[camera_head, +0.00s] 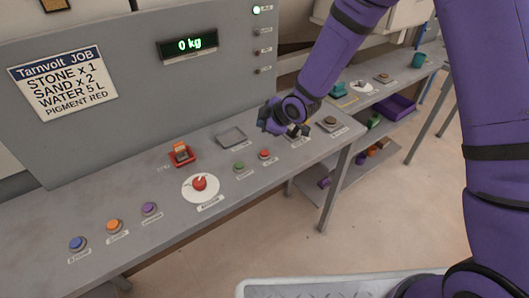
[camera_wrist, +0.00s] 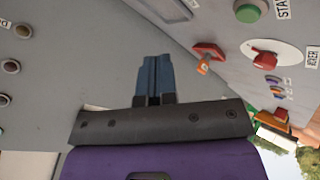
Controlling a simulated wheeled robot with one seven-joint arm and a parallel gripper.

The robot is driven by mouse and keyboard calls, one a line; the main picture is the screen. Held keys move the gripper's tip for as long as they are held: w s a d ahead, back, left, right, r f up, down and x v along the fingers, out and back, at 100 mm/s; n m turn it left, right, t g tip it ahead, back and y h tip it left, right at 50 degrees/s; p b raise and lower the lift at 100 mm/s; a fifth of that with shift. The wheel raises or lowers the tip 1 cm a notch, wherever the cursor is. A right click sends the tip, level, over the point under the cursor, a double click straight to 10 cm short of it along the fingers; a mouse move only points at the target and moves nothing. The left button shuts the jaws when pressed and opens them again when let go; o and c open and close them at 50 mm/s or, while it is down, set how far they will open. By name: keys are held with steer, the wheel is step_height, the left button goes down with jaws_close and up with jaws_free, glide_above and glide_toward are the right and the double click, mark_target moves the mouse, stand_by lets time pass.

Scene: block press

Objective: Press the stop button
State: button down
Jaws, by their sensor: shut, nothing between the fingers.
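A small red button (camera_head: 264,154) sits on the sloping console, just right of a green button (camera_head: 239,167). Its label is too small to read in the head view. The green button also shows in the wrist view (camera_wrist: 249,10), with a label beginning "STA". The red button does not show clearly in the wrist view.
A red dial (camera_head: 199,184), a red-housed switch (camera_head: 182,154) and a shallow tray (camera_head: 231,137) are nearby. Blue (camera_head: 77,243), orange (camera_head: 113,226) and purple (camera_head: 149,209) buttons are at left. A brown button (camera_head: 330,122) is right of my gripper. The display (camera_head: 188,45) reads 0 kg.

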mark_target(264, 153)
steer(key=shift+f, duration=0.1)
steer(key=shift+f, duration=4.3)
steer(key=shift+f, duration=0.2)
steer(key=shift+f, duration=0.2)
steer(key=shift+f, duration=0.5)
steer(key=shift+r, duration=0.9)
steer(key=shift+r, duration=0.1)
steer(key=shift+r, duration=2.4)
